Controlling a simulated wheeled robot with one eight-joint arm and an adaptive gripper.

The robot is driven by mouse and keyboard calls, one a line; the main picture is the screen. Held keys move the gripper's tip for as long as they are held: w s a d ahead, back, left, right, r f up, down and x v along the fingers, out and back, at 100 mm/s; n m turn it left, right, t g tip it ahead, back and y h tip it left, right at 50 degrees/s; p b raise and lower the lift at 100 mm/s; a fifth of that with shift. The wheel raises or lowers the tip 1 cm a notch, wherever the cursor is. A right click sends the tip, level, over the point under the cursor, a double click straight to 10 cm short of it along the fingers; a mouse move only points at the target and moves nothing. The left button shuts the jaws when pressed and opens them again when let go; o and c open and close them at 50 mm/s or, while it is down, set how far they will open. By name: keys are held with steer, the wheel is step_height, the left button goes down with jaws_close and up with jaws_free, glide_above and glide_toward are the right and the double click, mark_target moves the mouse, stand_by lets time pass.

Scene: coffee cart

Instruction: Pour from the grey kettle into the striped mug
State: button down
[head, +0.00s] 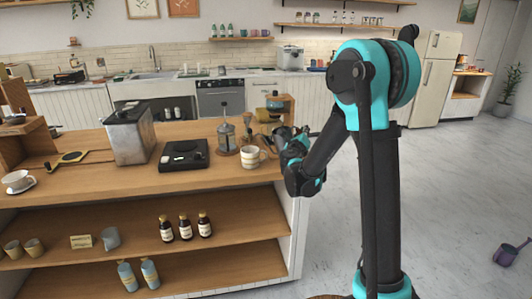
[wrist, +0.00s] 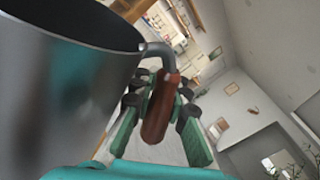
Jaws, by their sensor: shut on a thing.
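The striped mug (head: 251,157), pale with bands, stands upright near the right end of the wooden counter in the head view. My gripper (head: 288,148) is just right of it, above the counter's end. In the wrist view my gripper (wrist: 163,120) is shut around the brown handle (wrist: 161,106) of the grey kettle (wrist: 60,110). The kettle's dark, smooth body fills the left of that view, with its rim near the top. Its spout and contents are hidden there. In the head view the kettle is small and mostly masked by my gripper and arm.
A glass press (head: 226,136) stands left of the mug, and a black scale (head: 183,154) and metal box (head: 130,135) lie farther left. A wooden stand with a dripper (head: 274,103) is behind. Brown bottles (head: 185,227) stand on the shelf below. Floor at right is mostly clear.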

steer(key=shift+r, duration=0.15)
steer(key=shift+r+n, duration=0.3)
stand_by(0.3)
steer(key=shift+r, duration=0.1)
stand_by(0.3)
steer(key=shift+a+r, duration=0.1)
steer(key=shift+r, duration=0.2)
steer(key=shift+r+n, duration=0.1)
steer(key=shift+n, duration=0.2)
steer(key=shift+a+r, duration=0.1)
steer(key=shift+r, duration=0.25)
steer(key=shift+r+n, duration=0.1)
steer(key=shift+n, duration=0.2)
steer(key=shift+a+r, duration=0.1)
steer(key=shift+r, duration=0.25)
